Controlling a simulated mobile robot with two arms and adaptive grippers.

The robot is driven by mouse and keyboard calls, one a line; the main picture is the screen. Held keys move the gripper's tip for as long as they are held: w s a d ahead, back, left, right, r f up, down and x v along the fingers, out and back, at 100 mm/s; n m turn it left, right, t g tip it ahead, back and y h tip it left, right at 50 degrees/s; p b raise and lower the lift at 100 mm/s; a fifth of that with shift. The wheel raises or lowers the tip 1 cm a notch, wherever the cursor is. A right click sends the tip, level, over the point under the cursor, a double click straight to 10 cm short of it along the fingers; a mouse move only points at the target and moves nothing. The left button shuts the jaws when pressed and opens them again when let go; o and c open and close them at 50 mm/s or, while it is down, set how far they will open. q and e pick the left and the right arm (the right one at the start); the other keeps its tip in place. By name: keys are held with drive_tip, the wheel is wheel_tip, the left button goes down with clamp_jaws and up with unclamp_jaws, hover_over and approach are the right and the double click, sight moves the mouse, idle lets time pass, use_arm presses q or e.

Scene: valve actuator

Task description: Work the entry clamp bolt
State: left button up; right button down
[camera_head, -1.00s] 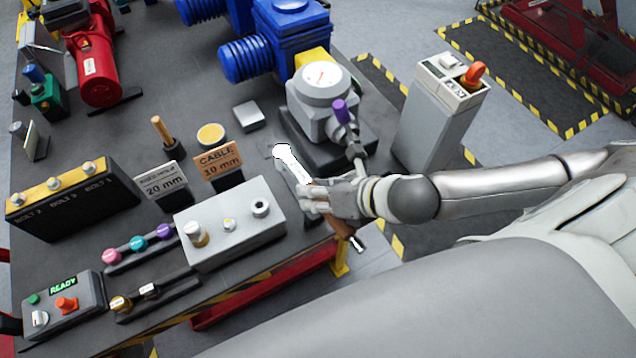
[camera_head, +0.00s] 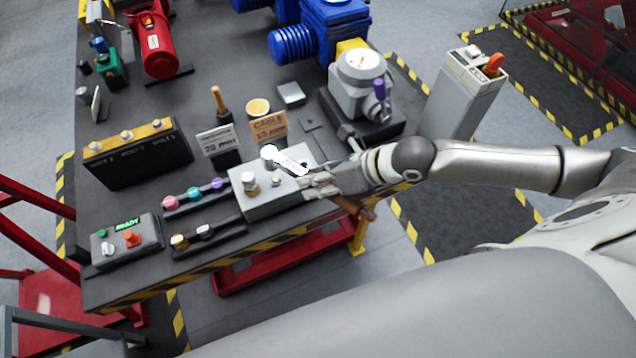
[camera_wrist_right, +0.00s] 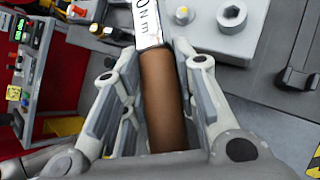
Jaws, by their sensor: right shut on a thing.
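My right gripper (camera_head: 314,183) is shut on the brown handle (camera_wrist_right: 162,105) of a wrench with a pale head and a white label (camera_head: 292,164). The label ends in "N m" in the wrist view. The wrench reaches left over the grey block (camera_head: 262,206). Its head overlaps the block's back edge in the head view; I cannot tell whether it touches anything. My left gripper is out of view.
Two signs, "20 mm" (camera_head: 219,141) and "CABLE 10 mm" (camera_head: 269,127), stand behind the block. The valve actuator (camera_head: 358,85) is at the back right. A rack of coloured knobs (camera_head: 194,196) and a READY box (camera_head: 127,240) lie left.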

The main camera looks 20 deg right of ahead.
drive_tip(key=shift+w+d, duration=0.2)
drive_tip(key=shift+a+r, duration=0.1)
drive_tip(key=shift+s+r, duration=0.1)
wheel_tip(320, 180, down, 3)
drive_tip(key=shift+r+b, duration=0.15)
drive_tip(key=shift+b, duration=0.55)
drive_tip(key=shift+f+h+b, duration=0.3)
drive_tip(key=shift+f+b, duration=0.55)
drive_tip(key=shift+f, duration=0.4)
drive_tip(key=shift+p, duration=0.55)
